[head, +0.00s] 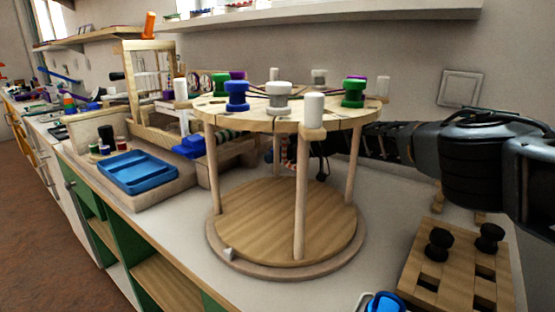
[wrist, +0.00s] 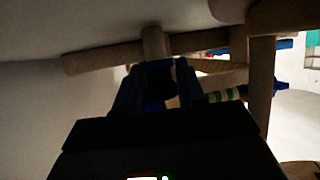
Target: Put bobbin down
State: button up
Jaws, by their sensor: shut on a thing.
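In the wrist view my gripper (wrist: 158,72) is shut on a dark blue bobbin (wrist: 159,84), which shows dimly between the two fingers. A wooden post (wrist: 153,44) and a crossbar (wrist: 95,58) are just beyond the fingertips; I cannot tell whether the bobbin touches them. In the head view my arm reaches in from the right behind the round wooden stand (head: 283,222). My gripper there is mostly hidden by the posts. On the stand's top are a blue bobbin (head: 236,96), a white bobbin (head: 278,98) and green bobbins (head: 353,92), with dark thread between them.
A blue tray (head: 138,172) lies on a wooden board at the left. A wooden frame (head: 150,85) stands behind it. A board with black knobs (head: 455,272) is at the front right. The stand's posts and top crowd my arm. A shelf (head: 330,15) runs above.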

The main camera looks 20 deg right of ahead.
jog(key=shift+f, duration=0.3)
jog(key=o, duration=1.1)
jog(key=shift+f, duration=0.15)
jog(key=shift+c, duration=0.2)
jog(key=shift+s, duration=0.1)
